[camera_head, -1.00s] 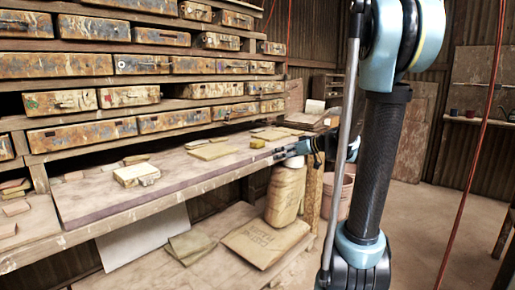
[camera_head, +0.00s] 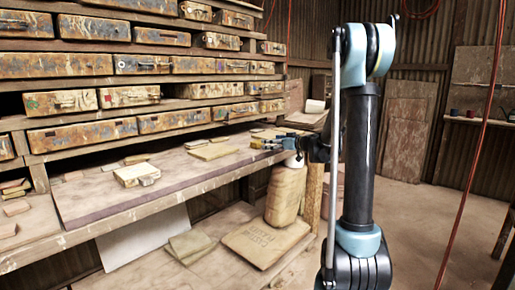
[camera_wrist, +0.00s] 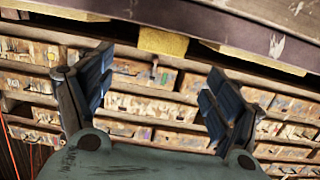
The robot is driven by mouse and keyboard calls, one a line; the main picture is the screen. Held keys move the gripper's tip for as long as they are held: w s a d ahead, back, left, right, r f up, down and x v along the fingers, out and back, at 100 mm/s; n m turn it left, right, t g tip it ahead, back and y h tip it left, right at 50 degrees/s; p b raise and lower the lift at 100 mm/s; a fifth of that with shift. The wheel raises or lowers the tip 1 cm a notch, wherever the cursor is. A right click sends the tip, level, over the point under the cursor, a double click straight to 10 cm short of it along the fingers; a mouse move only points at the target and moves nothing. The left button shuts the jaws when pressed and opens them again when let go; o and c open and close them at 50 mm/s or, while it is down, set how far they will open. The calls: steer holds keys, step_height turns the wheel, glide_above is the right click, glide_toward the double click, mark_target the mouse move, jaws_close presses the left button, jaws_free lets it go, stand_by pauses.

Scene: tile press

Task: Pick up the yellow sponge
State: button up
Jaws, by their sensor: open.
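The yellow sponge (camera_head: 256,143) is a small block on the wooden bench top (camera_head: 110,196), near its far right end. In the wrist view the sponge (camera_wrist: 163,41) appears at the top, against the edge of the bench board, in an inverted picture. My gripper (camera_head: 270,144) reaches in from the right, at about the bench top's height, with its fingertips close to the sponge. In the wrist view my gripper (camera_wrist: 161,62) has its two blue-padded fingers spread wide. The sponge lies beyond the tips, between their lines. I cannot tell any contact.
Stacked drawers (camera_head: 85,132) rise behind the bench. Flat pale blocks (camera_head: 137,174) and a board (camera_head: 213,151) lie on the bench to the left. A sack (camera_head: 285,195) stands below, beside the wooden post (camera_head: 312,197). Open floor lies to the right.

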mark_target(258, 141)
steer(key=x, duration=1)
steer(key=shift+d+f, duration=0.1)
steer(key=shift+c, duration=0.3)
steer(key=c, duration=0.9)
